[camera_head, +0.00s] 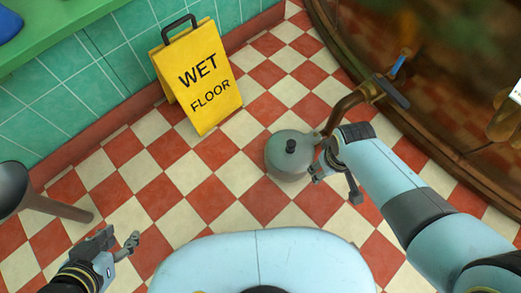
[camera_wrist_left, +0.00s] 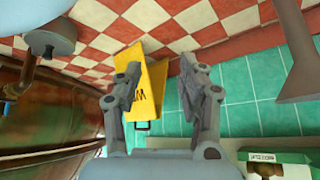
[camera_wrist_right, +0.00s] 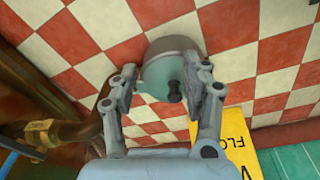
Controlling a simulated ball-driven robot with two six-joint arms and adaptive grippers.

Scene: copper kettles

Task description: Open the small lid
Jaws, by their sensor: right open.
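The small lid (camera_head: 291,150) is a round grey-green cover with a black knob (camera_head: 291,146). It looks closed, beside the end of a copper pipe in the head view. My right gripper (camera_head: 335,182) is just right of it, open. In the right wrist view the lid (camera_wrist_right: 160,72) lies beyond and between the spread fingers, with the knob (camera_wrist_right: 174,91) nearer the right finger; I cannot tell whether they touch. My left gripper (camera_head: 120,243) is open and empty at the lower left, far from the lid. The lid also shows in the left wrist view (camera_wrist_left: 50,40).
A yellow wet floor sign (camera_head: 205,85) stands at upper left of the lid. The copper pipe (camera_head: 345,103) with a blue-handled valve (camera_head: 397,66) joins a large copper vessel (camera_head: 440,120) at right. Checkered floor (camera_head: 190,200) is clear between the sign and my body.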

